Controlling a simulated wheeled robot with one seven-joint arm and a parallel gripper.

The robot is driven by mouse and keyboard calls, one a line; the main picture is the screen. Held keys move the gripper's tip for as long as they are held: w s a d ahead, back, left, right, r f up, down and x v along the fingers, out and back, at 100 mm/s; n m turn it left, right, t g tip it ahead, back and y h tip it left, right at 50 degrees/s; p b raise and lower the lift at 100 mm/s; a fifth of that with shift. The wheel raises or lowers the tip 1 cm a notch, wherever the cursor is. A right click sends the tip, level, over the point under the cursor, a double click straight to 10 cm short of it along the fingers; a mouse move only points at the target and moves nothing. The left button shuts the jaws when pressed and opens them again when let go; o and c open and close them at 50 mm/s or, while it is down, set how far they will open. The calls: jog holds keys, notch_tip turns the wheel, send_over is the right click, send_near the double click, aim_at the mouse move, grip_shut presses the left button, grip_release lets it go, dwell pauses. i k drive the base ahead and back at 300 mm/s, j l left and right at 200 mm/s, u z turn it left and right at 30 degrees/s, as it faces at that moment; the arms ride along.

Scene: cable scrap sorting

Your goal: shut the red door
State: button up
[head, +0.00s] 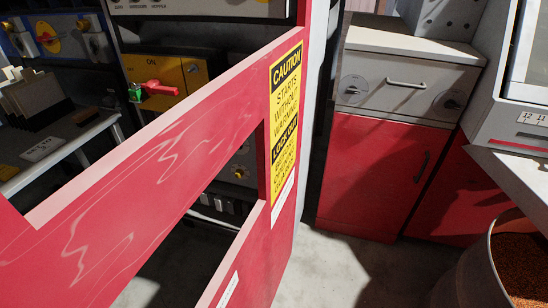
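A large red door (130,215) with window-like openings fills the left foreground. It stands open, running from the middle of the picture toward me at the lower left, where the frame cuts it off. A yellow and black caution label (286,120) is on its far end. Behind it, and through its openings, the inside of a control cabinet (195,75) shows. The door's near end and any handle on it are out of view. My gripper is not in view.
At the right stand a grey-topped cabinet with a closed red front (375,170) and a black handle (419,176). A round bin (470,285) of orange-brown granules is at the lower right, under a grey machine (515,130). Bare floor (345,270) lies between door and bin.

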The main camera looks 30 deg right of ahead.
aim_at(81, 245)
jog(key=k+l+u, duration=0.15)
jog(key=k+l, duration=0.3)
jog(key=k+l+u, duration=0.2)
jog(key=k+l, duration=0.15)
jog(key=k, duration=0.15)
jog(key=k+l+u, duration=0.15)
jog(key=k+l, duration=0.15)
jog(key=k, duration=0.25)
jog(key=i+j+u, duration=0.2)
jog(key=i, duration=0.15)
jog(key=i+u, duration=0.15)
jog(key=i, duration=0.25)
jog(key=j, duration=0.1)
